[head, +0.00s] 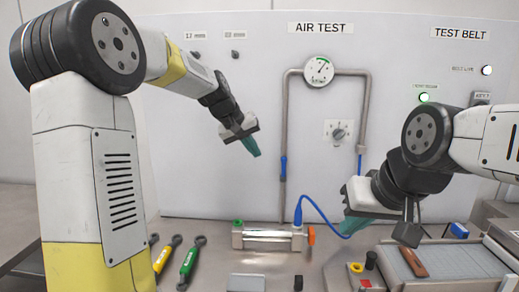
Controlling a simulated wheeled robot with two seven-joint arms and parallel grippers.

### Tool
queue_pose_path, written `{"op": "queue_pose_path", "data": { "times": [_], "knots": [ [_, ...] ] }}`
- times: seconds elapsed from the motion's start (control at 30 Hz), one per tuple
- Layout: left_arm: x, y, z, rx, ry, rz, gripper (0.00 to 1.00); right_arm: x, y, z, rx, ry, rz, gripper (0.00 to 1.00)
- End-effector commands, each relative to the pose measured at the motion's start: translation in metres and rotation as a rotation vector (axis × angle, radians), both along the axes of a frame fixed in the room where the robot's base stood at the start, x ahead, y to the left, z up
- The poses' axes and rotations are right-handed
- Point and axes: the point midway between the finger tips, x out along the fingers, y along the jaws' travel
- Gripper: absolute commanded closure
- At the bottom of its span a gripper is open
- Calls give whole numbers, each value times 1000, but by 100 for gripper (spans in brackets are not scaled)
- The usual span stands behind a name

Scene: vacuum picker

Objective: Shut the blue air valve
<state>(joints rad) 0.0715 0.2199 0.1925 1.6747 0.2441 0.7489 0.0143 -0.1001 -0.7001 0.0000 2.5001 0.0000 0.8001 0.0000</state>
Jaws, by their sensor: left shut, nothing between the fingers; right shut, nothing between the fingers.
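A blue handle (283,168) sits on the left leg of the grey pipe loop, under the AIR TEST sign. It stands upright, in line with the pipe. A smaller blue piece (360,163) is on the pipe's right leg, where a blue hose (322,220) seems to lead. My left gripper (253,150) is shut and empty, with its teal fingers pointing down, above and left of the blue handle and apart from it. My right gripper (364,221) is shut and empty, lower right of the handle, and hides part of the hose.
Green (190,259) and yellow (166,253) tools lie left.

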Motion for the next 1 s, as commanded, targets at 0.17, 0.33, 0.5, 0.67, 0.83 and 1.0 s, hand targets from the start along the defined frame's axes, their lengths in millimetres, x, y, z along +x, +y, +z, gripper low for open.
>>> {"op": "queue_pose_path", "data": {
  "times": [0.17,0.33,0.5,0.67,0.83,1.0],
  "knots": [
    [18,-17,-34,1,5,-4,100,0,0,0,0,0,0,100],
    [32,-33,-56,0,1,-5,100,0,0,0,0,0,0,100],
    [36,-56,-54,1,0,-4,100,0,0,0,0,0,0,100],
    [38,-64,-54,0,1,-1,100,0,0,0,0,0,0,100],
    [38,-65,-54,1,0,0,100,0,0,0,0,0,0,100],
    [38,-65,-53,1,1,-1,100,0,0,0,0,0,0,100]
  ]
}}
